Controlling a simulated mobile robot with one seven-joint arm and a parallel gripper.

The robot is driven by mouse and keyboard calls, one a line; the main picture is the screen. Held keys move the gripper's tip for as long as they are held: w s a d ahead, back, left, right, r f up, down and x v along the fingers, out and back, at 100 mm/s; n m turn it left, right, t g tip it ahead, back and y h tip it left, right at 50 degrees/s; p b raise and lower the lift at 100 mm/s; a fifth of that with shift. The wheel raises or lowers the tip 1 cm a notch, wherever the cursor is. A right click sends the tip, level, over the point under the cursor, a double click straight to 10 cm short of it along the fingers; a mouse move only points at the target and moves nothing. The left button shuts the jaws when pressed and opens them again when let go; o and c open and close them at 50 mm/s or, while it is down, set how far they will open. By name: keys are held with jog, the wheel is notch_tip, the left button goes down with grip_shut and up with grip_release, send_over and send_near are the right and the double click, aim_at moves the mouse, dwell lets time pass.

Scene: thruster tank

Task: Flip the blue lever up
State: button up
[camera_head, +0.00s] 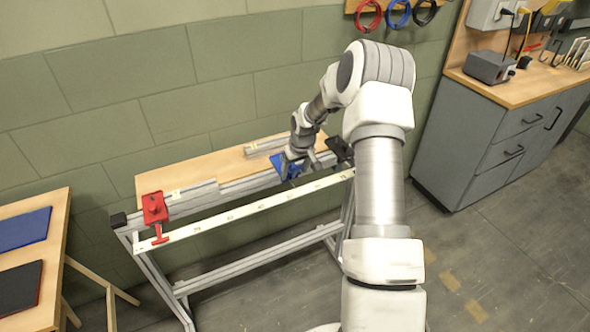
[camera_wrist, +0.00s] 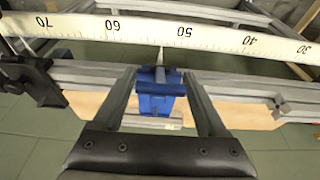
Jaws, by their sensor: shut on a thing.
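The blue lever (camera_wrist: 156,104) sits between the two fingers of my gripper (camera_wrist: 161,76) in the wrist view. My gripper is shut on it. In the head view the blue lever's mount (camera_head: 279,168) shows on the rail of the metal frame, right of its middle, partly covered by my gripper and wrist. In the wrist view a thin pale pointer stands beyond the blue body, against the scale. Whether the lever's handle is up or down cannot be told clearly.
A white ruler strip (camera_head: 245,208) runs along the frame's front. A red lever (camera_head: 155,209) is mounted at the frame's left end. A black clamp-like part (camera_wrist: 38,78) sits left of the blue lever in the wrist view. A grey cabinet (camera_head: 490,140) stands at right, a wooden table (camera_head: 50,270) at left.

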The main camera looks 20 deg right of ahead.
jog(key=o, duration=1.3)
jog(key=shift+r, duration=0.1)
jog(key=p+v, duration=0.1)
jog(key=v, duration=1.6)
